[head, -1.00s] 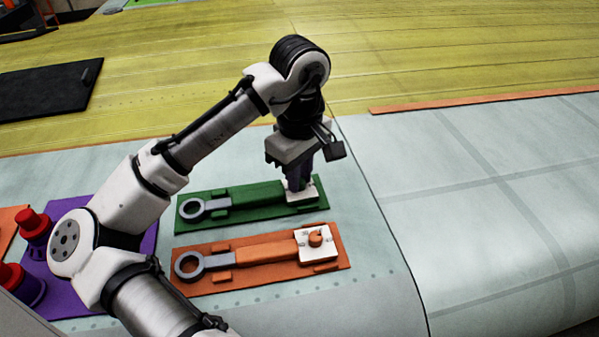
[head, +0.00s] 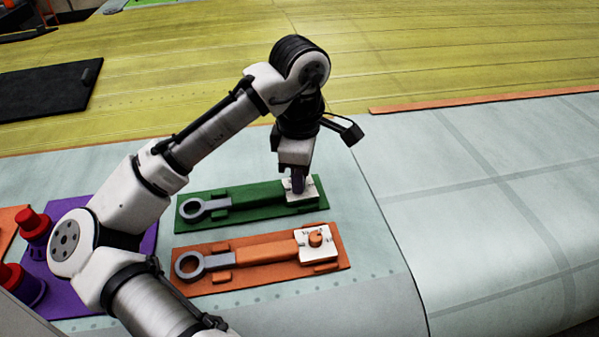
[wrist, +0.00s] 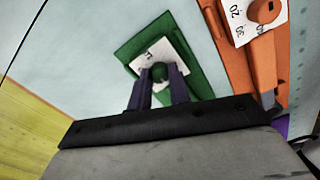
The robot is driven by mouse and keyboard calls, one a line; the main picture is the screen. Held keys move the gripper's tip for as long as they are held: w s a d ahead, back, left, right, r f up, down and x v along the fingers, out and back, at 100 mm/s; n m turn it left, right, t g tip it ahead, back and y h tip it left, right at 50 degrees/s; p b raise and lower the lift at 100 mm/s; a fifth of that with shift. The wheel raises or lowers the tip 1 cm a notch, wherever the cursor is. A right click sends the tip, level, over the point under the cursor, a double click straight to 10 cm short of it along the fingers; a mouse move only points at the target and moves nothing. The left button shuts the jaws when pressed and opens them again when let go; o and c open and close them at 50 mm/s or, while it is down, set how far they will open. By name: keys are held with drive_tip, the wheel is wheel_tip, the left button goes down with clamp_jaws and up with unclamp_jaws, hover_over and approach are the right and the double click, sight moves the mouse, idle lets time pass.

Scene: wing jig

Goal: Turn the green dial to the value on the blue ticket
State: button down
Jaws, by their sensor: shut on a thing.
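The green tool (head: 255,199) lies on a green board, with a grey ring at its left end and a white scale plate at its right end. In the wrist view the green dial (wrist: 160,72) sits on its white plate (wrist: 176,52). My gripper (head: 297,188) points down over that plate, and its two purple fingers are shut on the dial. The fingers and hand hide most of the dial in the head view. A mark on the plate is too blurred to read. I see no blue ticket in either view.
A similar orange tool (head: 265,248) with an orange dial (head: 316,239) lies just in front; its plate shows 20 and 30 in the wrist view. Red-capped things (head: 34,224) stand on a purple mat at left. The pale surface to the right (head: 480,200) is clear.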

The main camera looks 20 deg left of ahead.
idle(0.3)
drive_tip(key=c, duration=1.3)
unclamp_jaws()
wheel_tip(320, 180, up, 14)
drive_tip(key=shift+f+b, duration=0.1)
drive_tip(key=shift+b, duration=0.8)
